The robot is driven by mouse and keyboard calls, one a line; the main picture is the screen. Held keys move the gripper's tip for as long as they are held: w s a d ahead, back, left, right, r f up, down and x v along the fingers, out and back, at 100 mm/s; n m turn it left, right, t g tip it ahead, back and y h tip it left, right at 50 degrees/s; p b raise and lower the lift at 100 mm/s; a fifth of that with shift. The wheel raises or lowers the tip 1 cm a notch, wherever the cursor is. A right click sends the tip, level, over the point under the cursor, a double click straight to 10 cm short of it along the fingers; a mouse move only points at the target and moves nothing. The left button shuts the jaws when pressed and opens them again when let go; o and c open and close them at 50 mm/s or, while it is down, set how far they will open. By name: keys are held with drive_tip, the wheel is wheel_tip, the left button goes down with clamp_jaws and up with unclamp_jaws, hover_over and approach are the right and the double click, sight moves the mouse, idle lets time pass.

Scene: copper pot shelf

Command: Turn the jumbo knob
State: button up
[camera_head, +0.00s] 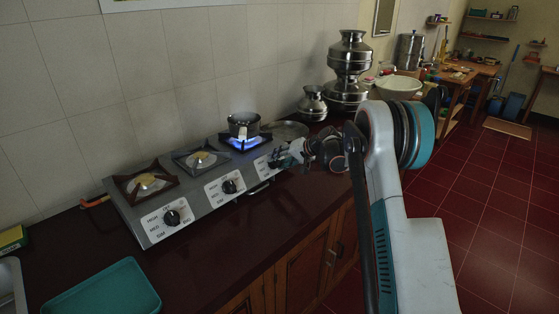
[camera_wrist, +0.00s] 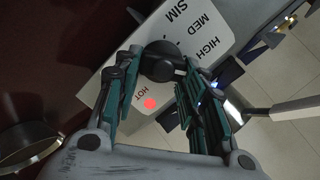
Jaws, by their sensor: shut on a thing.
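A three-burner stove (camera_head: 190,207) stands on the dark red counter, with a black knob and a white label panel below each burner. The right knob is hidden behind my gripper (camera_head: 283,156) in the head view. In the wrist view a black knob (camera_wrist: 161,62) sits on a white panel (camera_wrist: 190,35) marked HIGH, MED, SIM and HOT, with a red dot near HOT. My gripper's two fingers are on either side of this knob, shut on it. The left knob (camera_head: 172,217) and middle knob (camera_head: 228,186) are clear of my gripper.
A small pot (camera_head: 243,124) stands over a blue flame (camera_head: 244,142) on the right burner. Steel vessels (camera_head: 349,66) and a white bowl (camera_head: 398,86) stand beyond the stove. A teal tray (camera_head: 105,291) lies on the near counter. Red tiled floor is open at right.

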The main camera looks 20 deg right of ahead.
drive_tip(key=m, duration=0.4)
drive_tip(key=m+y, duration=0.1)
drive_tip(key=m, duration=0.1)
drive_tip(key=shift+s+d+f+t+b, duration=0.15)
drive_tip(key=shift+d+f+t+b, duration=0.1)
drive_tip(key=shift+f+t+b, duration=0.15)
drive_tip(key=shift+m, duration=0.3)
drive_tip(key=o, duration=1.1)
drive_tip(key=shift+c, duration=0.2)
drive_tip(key=v, duration=1.2)
